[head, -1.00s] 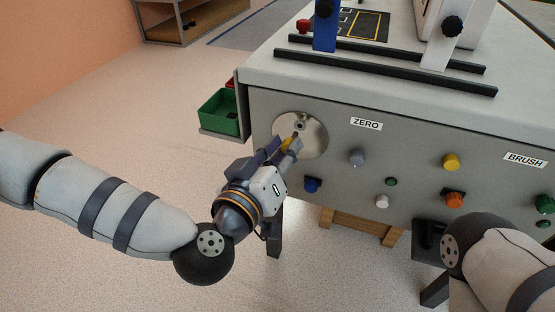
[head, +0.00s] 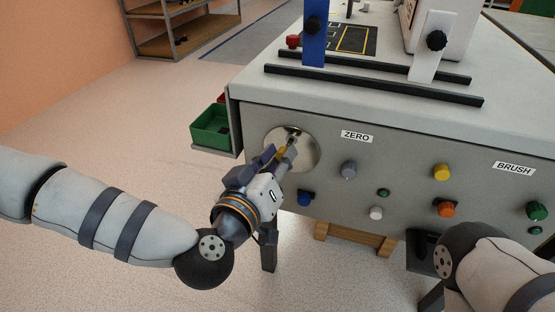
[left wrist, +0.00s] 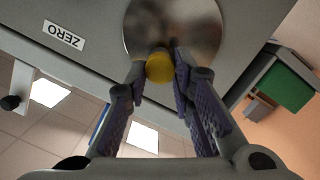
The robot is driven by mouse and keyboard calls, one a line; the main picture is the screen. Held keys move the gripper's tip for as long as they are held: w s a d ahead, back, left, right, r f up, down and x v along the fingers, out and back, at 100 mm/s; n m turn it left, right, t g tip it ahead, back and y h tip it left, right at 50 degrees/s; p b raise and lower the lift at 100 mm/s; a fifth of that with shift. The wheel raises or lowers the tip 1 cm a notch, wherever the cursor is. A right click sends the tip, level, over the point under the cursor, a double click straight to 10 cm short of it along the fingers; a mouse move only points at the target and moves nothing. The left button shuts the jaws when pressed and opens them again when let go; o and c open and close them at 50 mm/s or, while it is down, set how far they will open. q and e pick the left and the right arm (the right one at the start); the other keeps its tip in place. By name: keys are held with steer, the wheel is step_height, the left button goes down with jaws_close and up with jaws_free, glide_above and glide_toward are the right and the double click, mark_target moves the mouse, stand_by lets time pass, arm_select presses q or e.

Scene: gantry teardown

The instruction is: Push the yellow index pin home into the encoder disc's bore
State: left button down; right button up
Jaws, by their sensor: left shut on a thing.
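The yellow index pin (head: 282,151) is between the fingertips of my left gripper (head: 278,156), which is shut on it in front of the encoder disc (head: 308,152). The disc is a round, shiny metal plate on the grey front panel, left of the ZERO label. In the left wrist view the pin's round yellow end (left wrist: 159,66) sits between the two fingers, with the disc (left wrist: 196,22) behind it. The pin's tip and the bore are hidden, so I cannot tell how deep the pin sits. My right gripper is not in view.
The panel carries a grey knob (head: 348,170), a blue knob (head: 304,198), a yellow knob (head: 441,172) and other coloured knobs. A green bin (head: 211,130) hangs at the panel's left. My right arm is at the lower right. Open floor lies left.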

arm_select(q)
steer(key=shift+w+d, duration=0.1)
steer(key=shift+w, duration=0.25)
steer(key=shift+w, duration=0.1)
steer(key=shift+x, duration=1.25)
steer(key=c, duration=1.3)
jaws_free()
steer(key=shift+w+r, duration=0.15)
steer(key=p+v, duration=0.1)
steer(key=v, duration=1.5)
